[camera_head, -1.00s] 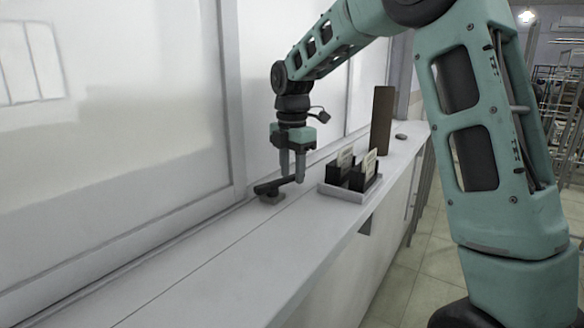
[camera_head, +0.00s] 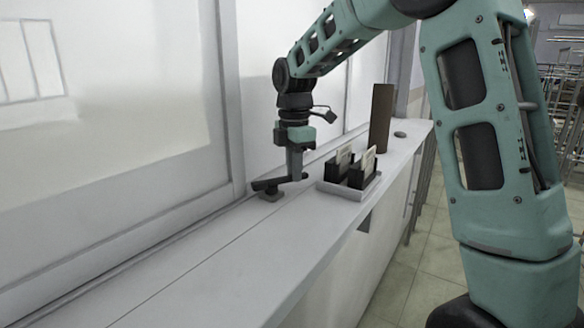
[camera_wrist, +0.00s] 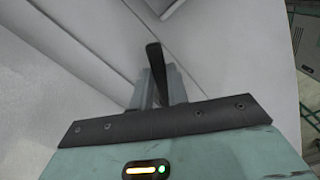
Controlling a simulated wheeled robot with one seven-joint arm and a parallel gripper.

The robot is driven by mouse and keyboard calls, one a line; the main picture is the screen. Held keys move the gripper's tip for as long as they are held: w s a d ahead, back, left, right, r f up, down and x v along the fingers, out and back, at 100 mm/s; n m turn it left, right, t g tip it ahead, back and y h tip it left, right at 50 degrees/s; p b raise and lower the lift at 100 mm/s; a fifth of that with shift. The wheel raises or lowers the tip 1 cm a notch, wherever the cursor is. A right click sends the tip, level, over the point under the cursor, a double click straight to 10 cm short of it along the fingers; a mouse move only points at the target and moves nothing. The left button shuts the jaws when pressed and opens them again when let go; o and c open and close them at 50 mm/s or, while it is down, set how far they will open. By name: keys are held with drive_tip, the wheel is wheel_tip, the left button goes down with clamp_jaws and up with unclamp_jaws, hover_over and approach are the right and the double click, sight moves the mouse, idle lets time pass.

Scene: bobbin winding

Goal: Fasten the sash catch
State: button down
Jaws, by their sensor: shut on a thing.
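The sash catch (camera_head: 268,188) is a dark lever on a small base, on the white sill beside the window frame. Its lever points left from the base toward the window, and its other end reaches my gripper. My gripper (camera_head: 296,176) points straight down and is shut on the lever's right end. In the wrist view the dark lever (camera_wrist: 155,68) stands between the two grey fingers (camera_wrist: 160,92) and extends away past them. The catch's base is hidden in the wrist view.
A light tray (camera_head: 345,192) with dark holders and cards stands right of my gripper. A tall brown board (camera_head: 381,118) and a small dark round object (camera_head: 400,134) are farther along the sill. The near sill (camera_head: 200,270) is clear.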

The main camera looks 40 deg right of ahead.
drive_tip(key=s+m, duration=0.1)
drive_tip(key=m, duration=0.2)
drive_tip(key=shift+s+a+m, duration=0.3)
drive_tip(key=shift+s, duration=0.1)
drive_tip(key=m, duration=0.1)
drive_tip(key=s+m, duration=0.1)
drive_tip(key=shift+s+a+m, duration=0.1)
drive_tip(key=shift+a+m, duration=0.3)
drive_tip(key=m, duration=0.1)
drive_tip(key=s+a+m, duration=0.1)
drive_tip(key=m, duration=0.1)
drive_tip(key=shift+a, duration=0.15)
drive_tip(key=shift+s+a+m, duration=0.15)
drive_tip(key=shift+a+m, duration=0.15)
drive_tip(key=shift+m, duration=0.4)
drive_tip(key=shift+s+a+m, duration=0.15)
drive_tip(key=shift+a+m, duration=0.1)
drive_tip(key=shift+m, duration=0.45)
drive_tip(key=c, duration=1.4)
unclamp_jaws()
drive_tip(key=shift+o, duration=0.2)
drive_tip(key=shift+r, duration=0.1)
